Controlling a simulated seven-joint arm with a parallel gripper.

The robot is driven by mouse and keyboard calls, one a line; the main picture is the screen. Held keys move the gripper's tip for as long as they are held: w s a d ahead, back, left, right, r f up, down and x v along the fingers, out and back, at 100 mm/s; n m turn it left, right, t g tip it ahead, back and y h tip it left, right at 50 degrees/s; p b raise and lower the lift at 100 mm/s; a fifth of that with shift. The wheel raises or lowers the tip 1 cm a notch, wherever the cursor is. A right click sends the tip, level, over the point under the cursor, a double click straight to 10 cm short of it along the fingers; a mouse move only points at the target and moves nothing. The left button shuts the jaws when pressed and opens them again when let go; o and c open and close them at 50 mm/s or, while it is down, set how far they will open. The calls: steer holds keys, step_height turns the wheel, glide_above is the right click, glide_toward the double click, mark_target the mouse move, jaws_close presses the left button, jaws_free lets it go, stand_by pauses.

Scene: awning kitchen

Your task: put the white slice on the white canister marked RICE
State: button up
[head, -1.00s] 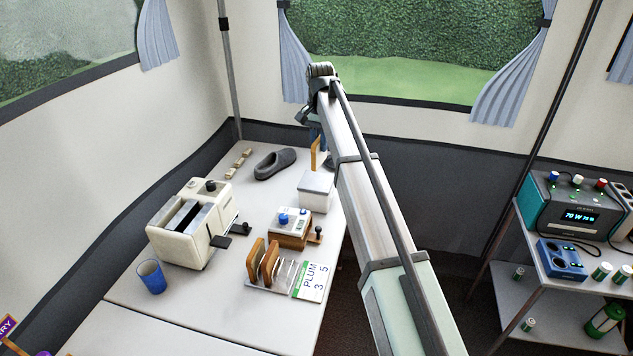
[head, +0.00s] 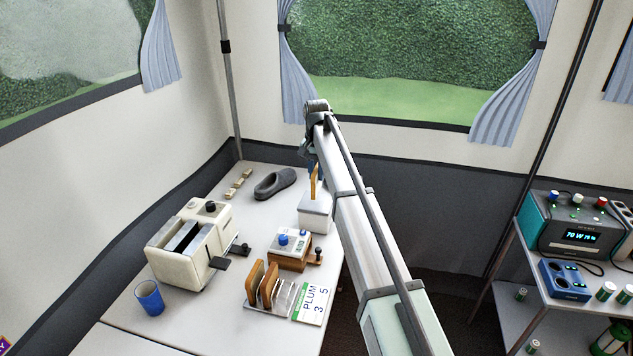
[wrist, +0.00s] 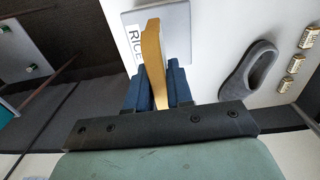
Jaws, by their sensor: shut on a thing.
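My gripper (wrist: 158,90) is shut on a slice (wrist: 152,58), with blue fingers on both sides of it. The slice stands on edge, and its tan, crust-coloured edge faces the wrist camera; little of its face shows. The white canister (wrist: 176,24) marked RICE is beyond the slice in the wrist view, partly hidden by it. In the head view the canister (head: 313,217) stands near the table's right edge, beside my arm. The slice (head: 314,182) is over its lid there; I cannot tell whether they touch.
A grey slipper (head: 275,184) lies left of the canister. A small wooden-based device (head: 289,250), a rack with brown slices (head: 265,287), a cream toaster (head: 190,245) and a blue cup (head: 149,298) stand nearer. A shelf with equipment (head: 575,235) is at right.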

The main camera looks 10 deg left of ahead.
mark_target(317, 180)
steer(key=shift+f, duration=1.7)
steer(key=shift+f, duration=0.1)
steer(key=o, duration=0.8)
step_height(317, 180, up, 12)
steer(key=shift+r, duration=0.15)
